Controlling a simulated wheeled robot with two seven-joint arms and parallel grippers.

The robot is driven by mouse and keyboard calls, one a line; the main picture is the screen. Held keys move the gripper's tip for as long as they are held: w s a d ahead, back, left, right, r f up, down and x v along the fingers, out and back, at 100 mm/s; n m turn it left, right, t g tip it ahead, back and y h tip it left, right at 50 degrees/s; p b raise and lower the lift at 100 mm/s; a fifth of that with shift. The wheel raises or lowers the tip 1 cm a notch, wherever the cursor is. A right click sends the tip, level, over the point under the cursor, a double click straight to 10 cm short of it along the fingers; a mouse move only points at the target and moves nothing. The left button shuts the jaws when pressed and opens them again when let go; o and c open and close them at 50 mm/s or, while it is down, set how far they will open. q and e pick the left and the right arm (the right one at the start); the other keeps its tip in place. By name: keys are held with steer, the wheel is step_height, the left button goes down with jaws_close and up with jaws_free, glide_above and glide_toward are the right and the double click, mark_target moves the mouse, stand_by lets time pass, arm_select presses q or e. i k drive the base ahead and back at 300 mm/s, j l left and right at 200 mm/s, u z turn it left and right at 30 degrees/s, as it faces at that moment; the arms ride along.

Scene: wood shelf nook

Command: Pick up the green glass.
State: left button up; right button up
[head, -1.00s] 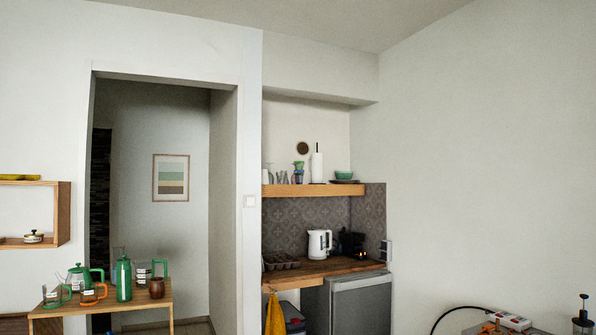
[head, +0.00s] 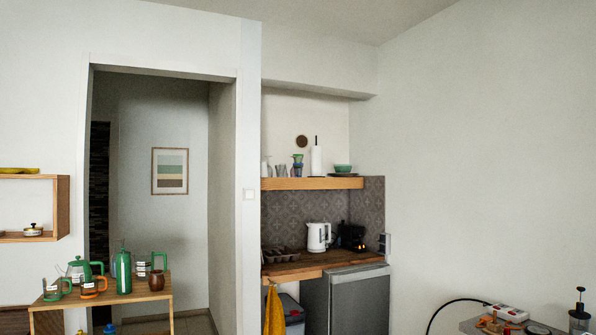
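Several green items are in the head view, and I cannot tell for certain which is the green glass. A small green cup (head: 298,158) stands among clear glasses (head: 281,171) on the wooden wall shelf. A clear mug with a green handle (head: 54,289) stands at the front left of the small wooden table, and another green-handled clear mug (head: 155,264) stands at its back right. A green bottle (head: 123,272) and a green teapot (head: 83,266) stand between them. Neither of my grippers is in view.
The wooden table (head: 150,294) also holds an orange-handled mug (head: 92,287) and a brown jug (head: 156,281). A counter (head: 318,270) bears a white kettle (head: 319,236). A fridge (head: 347,300) stands under it. A cluttered surface (head: 478,325) is at the lower right.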

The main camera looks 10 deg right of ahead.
mark_target(297, 158)
steer(key=i+l+z, duration=0.35)
steer(key=i+l, duration=0.15)
steer(key=i, duration=0.35)
steer(key=i+l+z, duration=0.2)
steer(key=i, duration=0.2)
steer(key=i+z, duration=0.15)
steer(key=i, duration=0.3)
steer(key=i+u, duration=0.2)
steer(key=i, duration=0.5)
steer(key=i+u, duration=0.2)
steer(key=i, duration=0.45)
steer(key=i+l, duration=0.15)
steer(key=i, duration=0.45)
steer(key=i+l+z, duration=0.1)
steer(key=i, duration=0.55)
steer(key=i+l+u, duration=0.35)
steer(key=i+l, duration=0.2)
steer(key=i+l+u, duration=0.2)
steer(key=l, duration=0.3)
steer(key=i+l+u, duration=0.2)
steer(key=i+l, duration=0.1)
steer(key=l, duration=0.25)
steer(key=i+l+u, duration=0.1)
steer(key=l, duration=0.3)
